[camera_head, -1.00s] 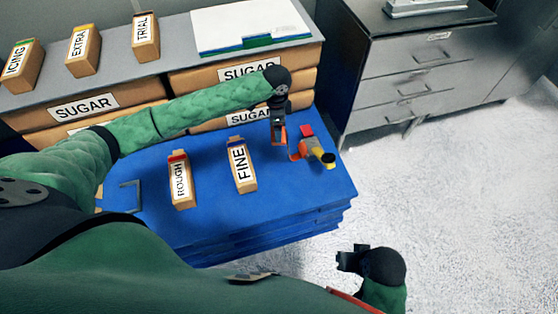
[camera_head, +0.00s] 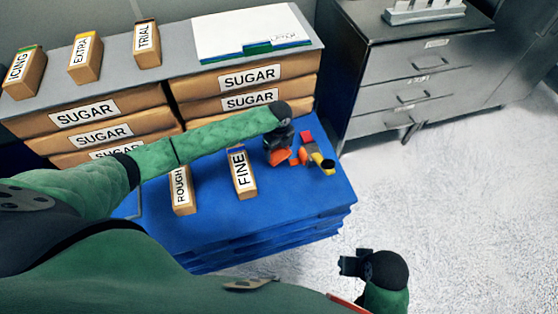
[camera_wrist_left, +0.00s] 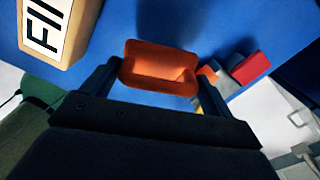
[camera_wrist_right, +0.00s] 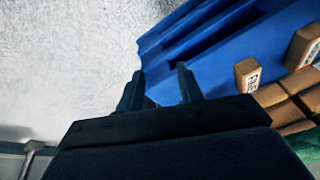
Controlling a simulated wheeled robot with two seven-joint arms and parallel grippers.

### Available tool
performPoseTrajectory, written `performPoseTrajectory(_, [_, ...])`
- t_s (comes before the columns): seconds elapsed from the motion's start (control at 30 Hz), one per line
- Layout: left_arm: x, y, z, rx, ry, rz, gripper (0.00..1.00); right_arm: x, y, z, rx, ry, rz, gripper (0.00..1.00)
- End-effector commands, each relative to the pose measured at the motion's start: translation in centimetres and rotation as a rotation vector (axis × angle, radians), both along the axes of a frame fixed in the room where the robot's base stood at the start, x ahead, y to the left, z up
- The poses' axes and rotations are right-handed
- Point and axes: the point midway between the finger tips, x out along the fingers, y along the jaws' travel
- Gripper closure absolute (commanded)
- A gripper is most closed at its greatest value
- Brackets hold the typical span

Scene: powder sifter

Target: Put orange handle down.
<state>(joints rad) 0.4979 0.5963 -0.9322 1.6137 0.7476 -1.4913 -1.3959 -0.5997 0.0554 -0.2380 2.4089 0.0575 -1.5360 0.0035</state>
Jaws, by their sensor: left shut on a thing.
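My left gripper (camera_head: 279,146) is shut on the orange handle (camera_head: 281,158), low over the right part of the blue pallet (camera_head: 215,222). In the left wrist view, the handle (camera_wrist_left: 160,68) is a hollow orange piece spanning the space between the two dark fingers. I cannot tell whether it touches the blue surface. My right gripper (camera_wrist_right: 160,85) is open and empty; in the head view it (camera_head: 345,265) hangs over the floor, right of the pallet.
Small red, grey, orange and yellow parts (camera_head: 322,162) sit just right of the handle. The FINE box (camera_head: 243,180) and ROUGH box (camera_head: 183,195) stand to the left. SUGAR sacks (camera_head: 245,101) are stacked behind. A grey drawer cabinet (camera_head: 415,80) stands at right.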

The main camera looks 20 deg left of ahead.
Motion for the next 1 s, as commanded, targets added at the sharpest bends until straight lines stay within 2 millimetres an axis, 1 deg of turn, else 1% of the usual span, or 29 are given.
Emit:
performPoseTrajectory(0.03, [0.0, -0.1, -0.7, -0.001, 0.003, 0.002, 0.4, -0.2, -0.2, 0.3, -0.005, 0.006, -0.001, 0.64])
performPoseTrajectory(0.13, [0.0, -0.1, -1.9, -0.001, 0.001, 0.002, 0.4, -0.4, -0.7, 0.5, -0.014, 0.016, -0.004, 0.64])
performPoseTrajectory(0.37, [0.0, 0.0, -3.4, 0.0, 0.0, 0.002, 0.4, -0.9, -1.1, 0.4, -0.022, 0.031, -0.006, 0.64])
performPoseTrajectory(0.6, [0.0, -0.1, -6.4, 0.0, 0.001, 0.003, 0.4, -1.1, -1.3, 1.1, -0.029, 0.043, -0.009, 0.64])
performPoseTrajectory(0.7, [0.0, 0.0, -6.9, 0.0, 0.0, 0.002, 0.4, -0.9, -1.3, 1.4, -0.029, 0.042, -0.013, 0.64])
performPoseTrajectory(1.0, [0.0, 0.0, -7.1, 0.0, 0.0, 0.002, 0.4, -0.6, -1.1, 1.5, -0.023, 0.034, -0.016, 0.64])
